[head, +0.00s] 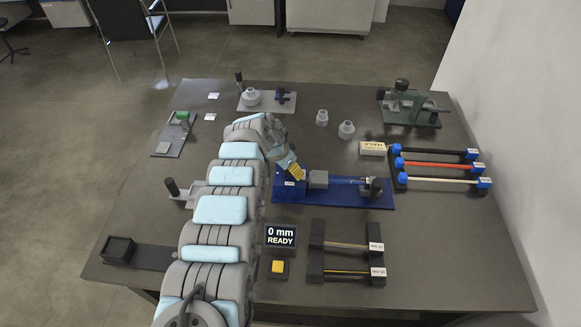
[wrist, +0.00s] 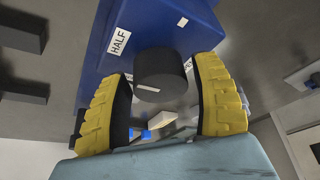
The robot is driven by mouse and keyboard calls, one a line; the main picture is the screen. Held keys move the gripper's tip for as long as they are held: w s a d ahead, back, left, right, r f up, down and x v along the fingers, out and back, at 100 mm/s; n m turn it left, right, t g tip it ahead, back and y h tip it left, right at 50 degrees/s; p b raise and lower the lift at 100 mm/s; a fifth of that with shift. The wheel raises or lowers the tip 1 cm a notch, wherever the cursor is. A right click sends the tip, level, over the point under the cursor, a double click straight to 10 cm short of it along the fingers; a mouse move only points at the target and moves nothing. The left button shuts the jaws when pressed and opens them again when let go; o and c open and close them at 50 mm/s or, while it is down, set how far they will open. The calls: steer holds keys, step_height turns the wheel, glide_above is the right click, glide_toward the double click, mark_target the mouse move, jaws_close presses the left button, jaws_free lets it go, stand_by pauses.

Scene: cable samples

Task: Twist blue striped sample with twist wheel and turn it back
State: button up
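The blue twist fixture (head: 340,196) lies mid-table, with a grey block (head: 318,179) and a dark clamp-like part (head: 375,187) at its right end. A thin sample (head: 347,181) seems to span between them; its stripes are too small to tell. My gripper (head: 296,172) is at the fixture's left end, above its blue housing. In the wrist view, a dark round wheel (wrist: 162,76) with a white mark stands out from the blue housing (wrist: 160,27) labelled HALF. My yellow fingers are apart, one on each side of the wheel, with narrow gaps visible.
A rack (head: 397,168) at right holds black, red and white rods with blue ends. A black rack (head: 316,250) holds two thin rods in front. A display (head: 281,236) reads 0 mm READY, above a yellow button (head: 278,267). A green fixture (head: 410,116) stands at back right.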

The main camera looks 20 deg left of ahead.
steer(key=c, duration=0.8)
